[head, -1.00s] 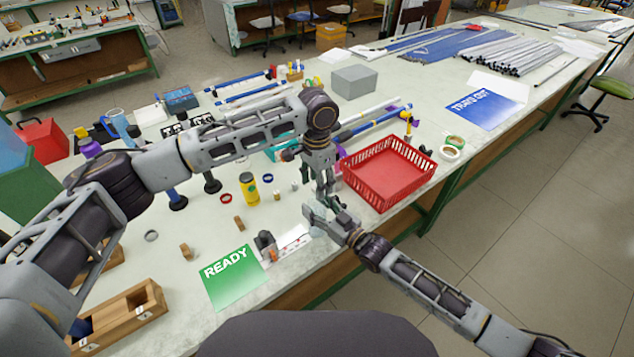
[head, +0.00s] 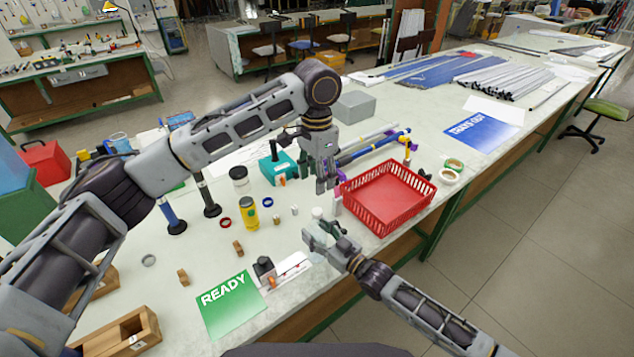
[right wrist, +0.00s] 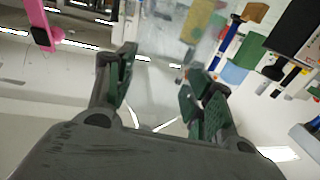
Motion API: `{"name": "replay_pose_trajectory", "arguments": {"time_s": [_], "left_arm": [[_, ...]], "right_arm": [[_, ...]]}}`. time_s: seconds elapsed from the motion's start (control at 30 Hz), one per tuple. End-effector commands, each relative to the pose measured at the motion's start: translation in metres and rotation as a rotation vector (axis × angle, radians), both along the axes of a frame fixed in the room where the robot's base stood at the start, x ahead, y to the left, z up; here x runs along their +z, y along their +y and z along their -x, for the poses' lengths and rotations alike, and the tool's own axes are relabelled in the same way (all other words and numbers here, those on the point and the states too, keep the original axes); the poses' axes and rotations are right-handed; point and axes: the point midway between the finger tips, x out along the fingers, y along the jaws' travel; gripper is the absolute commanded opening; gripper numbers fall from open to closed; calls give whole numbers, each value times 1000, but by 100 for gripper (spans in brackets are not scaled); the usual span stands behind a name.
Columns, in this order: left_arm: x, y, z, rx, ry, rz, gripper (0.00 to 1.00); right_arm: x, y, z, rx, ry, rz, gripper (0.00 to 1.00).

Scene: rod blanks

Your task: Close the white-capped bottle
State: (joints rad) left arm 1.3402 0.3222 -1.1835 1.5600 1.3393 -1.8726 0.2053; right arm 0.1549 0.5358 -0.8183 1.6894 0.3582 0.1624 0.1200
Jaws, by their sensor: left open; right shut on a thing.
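A white cap top (head: 317,212) shows at the jaws of my right gripper (head: 324,231) in the head view. The body of the bottle below it is mostly hidden by the fingers. In the right wrist view, a pale, see-through shape (right wrist: 160,65) lies between the green-padded fingers of my right gripper (right wrist: 158,88), which is shut on the bottle. My left gripper (head: 326,186) is open, pointing down, above and behind the right gripper, apart from the cap. I cannot tell how tightly the cap sits.
A red basket (head: 390,198) stands close to the right of both grippers. A yellow bottle (head: 248,214), a dark-lidded jar (head: 239,181), a blue ring (head: 267,202) and a teal box (head: 280,168) stand to the left. A green READY mat (head: 230,303) lies in front.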

Motion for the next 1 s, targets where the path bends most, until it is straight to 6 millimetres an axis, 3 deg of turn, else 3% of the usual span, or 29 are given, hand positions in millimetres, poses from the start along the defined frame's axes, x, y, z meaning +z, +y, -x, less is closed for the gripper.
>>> {"name": "replay_pose_trajectory", "arguments": {"time_s": [0.3,0.33,0.5,1.0], "left_arm": [[2,0,0,0,0,0,50],[2,0,0,0,0,0,50],[2,0,0,0,0,0,50],[2,0,0,0,0,0,50]], "right_arm": [[0,0,0,0,1,1,0],[0,0,0,0,1,1,54],[0,0,0,0,1,1,76],[-1,-2,2,0,1,1,78]]}}
